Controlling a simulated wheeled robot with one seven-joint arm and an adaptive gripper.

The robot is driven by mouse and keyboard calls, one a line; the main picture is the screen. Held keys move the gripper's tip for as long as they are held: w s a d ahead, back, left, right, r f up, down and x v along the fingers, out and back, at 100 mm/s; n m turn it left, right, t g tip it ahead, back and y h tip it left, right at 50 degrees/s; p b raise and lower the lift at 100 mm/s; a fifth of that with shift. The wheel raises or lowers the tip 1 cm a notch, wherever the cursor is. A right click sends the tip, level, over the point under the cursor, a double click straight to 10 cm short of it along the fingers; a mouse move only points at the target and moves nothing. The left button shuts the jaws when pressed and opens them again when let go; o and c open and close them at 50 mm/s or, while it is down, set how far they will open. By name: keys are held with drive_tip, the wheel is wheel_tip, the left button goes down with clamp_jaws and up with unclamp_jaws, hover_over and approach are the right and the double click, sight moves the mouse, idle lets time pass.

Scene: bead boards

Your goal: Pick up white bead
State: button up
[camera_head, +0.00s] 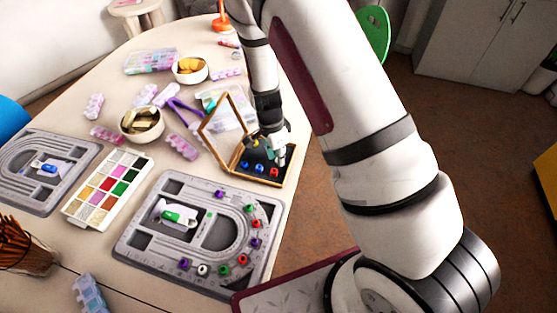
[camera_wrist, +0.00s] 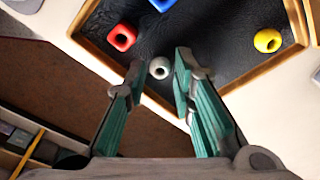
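A white bead (camera_wrist: 160,68) lies on the black lining of a wooden box (camera_head: 235,166), near the box's edge. In the wrist view it sits between the tips of my gripper (camera_wrist: 161,78). The two fingers are apart, one on each side of the bead, with a gap showing around it. In the head view my gripper (camera_head: 279,155) reaches down into the right part of the box and hides the bead there. Another white bead (camera_head: 203,270) sits on the near bead board (camera_head: 150,250).
A red bead (camera_wrist: 121,37), a blue bead (camera_wrist: 162,3) and a yellow bead (camera_wrist: 267,40) lie in the same box. Its hinged lid (camera_head: 207,132) stands open on the left. The table's right edge is close to the box. A paint palette (camera_head: 74,208) lies left of the near board.

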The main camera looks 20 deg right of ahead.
drive_tip(key=shift+f, duration=0.4)
drive_tip(key=c, duration=0.4)
drive_tip(key=shift+r, duration=0.1)
drive_tip(key=shift+c, duration=0.2)
